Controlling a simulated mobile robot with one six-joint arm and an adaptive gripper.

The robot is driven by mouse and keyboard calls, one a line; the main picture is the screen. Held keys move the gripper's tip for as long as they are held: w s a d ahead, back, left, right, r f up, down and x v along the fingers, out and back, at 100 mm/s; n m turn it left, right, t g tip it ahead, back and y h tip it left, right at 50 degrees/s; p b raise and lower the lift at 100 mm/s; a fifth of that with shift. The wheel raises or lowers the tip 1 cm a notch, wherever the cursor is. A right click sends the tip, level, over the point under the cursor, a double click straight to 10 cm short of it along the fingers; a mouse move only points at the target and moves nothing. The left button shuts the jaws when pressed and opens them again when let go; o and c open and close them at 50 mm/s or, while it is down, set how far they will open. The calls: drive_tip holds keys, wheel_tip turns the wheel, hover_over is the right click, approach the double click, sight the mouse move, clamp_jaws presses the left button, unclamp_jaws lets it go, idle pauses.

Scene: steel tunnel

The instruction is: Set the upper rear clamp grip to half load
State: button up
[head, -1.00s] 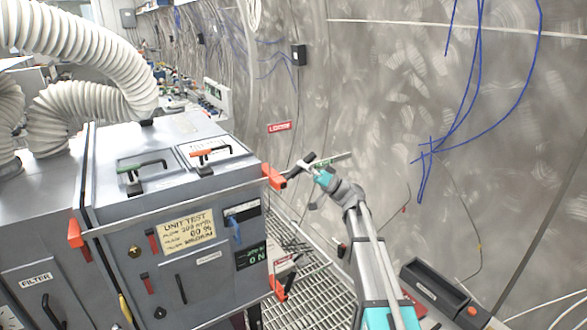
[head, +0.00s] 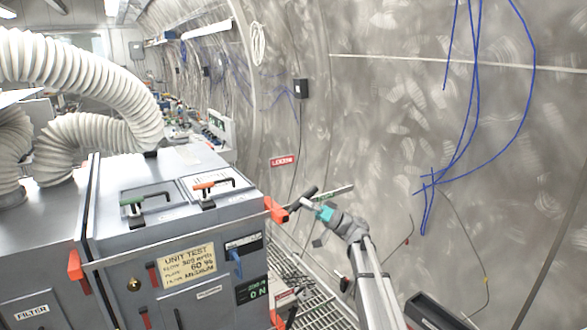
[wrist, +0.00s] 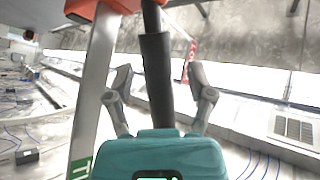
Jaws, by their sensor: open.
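The upper rear clamp (head: 276,210) is an orange-red block at the top right corner of the grey cabinet. Its dark, rod-like grip (head: 301,194) sticks out to the right. A pale bar with a green label (head: 338,191) runs beside it. My gripper (head: 312,205) is just right of the clamp, small in the head view. In the wrist view, my gripper (wrist: 160,90) is open, with one finger on each side of the dark grip (wrist: 157,75); I cannot tell whether they touch it. The orange block (wrist: 98,9) and pale bar (wrist: 94,95) are up and left.
The grey cabinet (head: 205,292) carries a paper note (head: 188,266) reading "UNIT TEST" and a small display (head: 251,290). A red sign (head: 283,160) is on the curved wall behind. Blue cables (head: 470,110) hang at right. Floor grating (head: 310,308) lies below.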

drive_tip(key=s+f+m+g+h, duration=0.1)
drive_tip(key=s+f+m+h, duration=0.1)
drive_tip(key=s+f+h, duration=0.6)
drive_tip(key=s+f+m+g+h, duration=0.15)
drive_tip(key=s+f+h, duration=0.25)
drive_tip(key=s+f, duration=0.5)
drive_tip(key=s+d+f+m+h, duration=0.5)
drive_tip(key=s+d+f+h, duration=0.5)
drive_tip(key=d, duration=0.4)
drive_tip(key=shift+s+f+h+b, duration=0.3)
drive_tip(key=shift+s+f+h, duration=0.15)
drive_tip(key=shift+h, duration=0.25)
